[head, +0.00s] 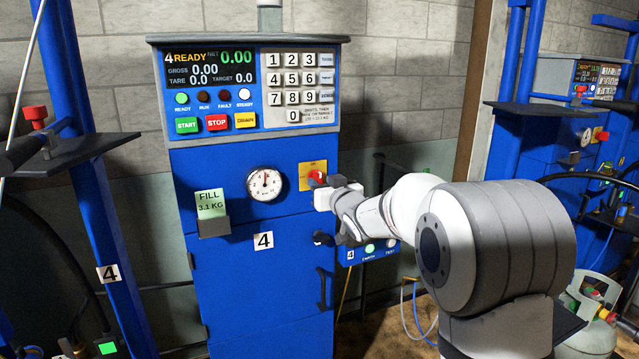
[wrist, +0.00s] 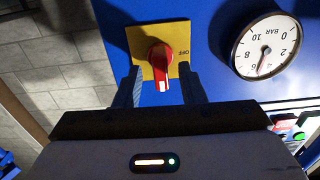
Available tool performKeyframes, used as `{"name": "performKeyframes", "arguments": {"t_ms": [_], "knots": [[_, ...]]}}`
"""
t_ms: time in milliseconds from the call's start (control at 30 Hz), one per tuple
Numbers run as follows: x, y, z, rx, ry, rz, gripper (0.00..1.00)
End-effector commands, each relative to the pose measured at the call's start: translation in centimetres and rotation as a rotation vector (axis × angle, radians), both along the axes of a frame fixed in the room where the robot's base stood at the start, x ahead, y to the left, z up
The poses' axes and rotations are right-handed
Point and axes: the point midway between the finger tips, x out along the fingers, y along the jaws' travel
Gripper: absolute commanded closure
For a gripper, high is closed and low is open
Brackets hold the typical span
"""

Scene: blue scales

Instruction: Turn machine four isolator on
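The machine four isolator is a red rotary knob (wrist: 160,62) on a yellow plate (wrist: 143,42), on the blue front of machine 4. The plate's "OFF" label shows at the right, turned sideways. The knob's grip bar stands roughly upright in the wrist view. In the head view the red knob (head: 317,176) sits right of the gauge, partly behind my gripper (head: 333,190). In the wrist view my gripper (wrist: 160,74) is open, with one finger on each side of the knob and gaps showing between them. Contact cannot be told.
A round pressure gauge (wrist: 265,46) is close beside the plate. The console (head: 248,90) above reads "4 READY" with a lit green lamp. A fill card (head: 210,205) and a door handle (head: 322,288) are on the front. A similar machine (head: 575,130) stands at the right.

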Motion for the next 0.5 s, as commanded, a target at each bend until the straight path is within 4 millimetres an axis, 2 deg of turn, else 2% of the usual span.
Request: {"name": "performKeyframes", "arguments": {"t_ms": [100,233,500], "knots": [[-2.0,-0.9,-0.1,0.000,0.000,-0.001,0.64],[-3.5,-1.5,-0.1,0.001,0.000,-0.001,0.64],[-4.5,-1.9,-0.1,0.001,0.001,-0.001,0.64]]}}
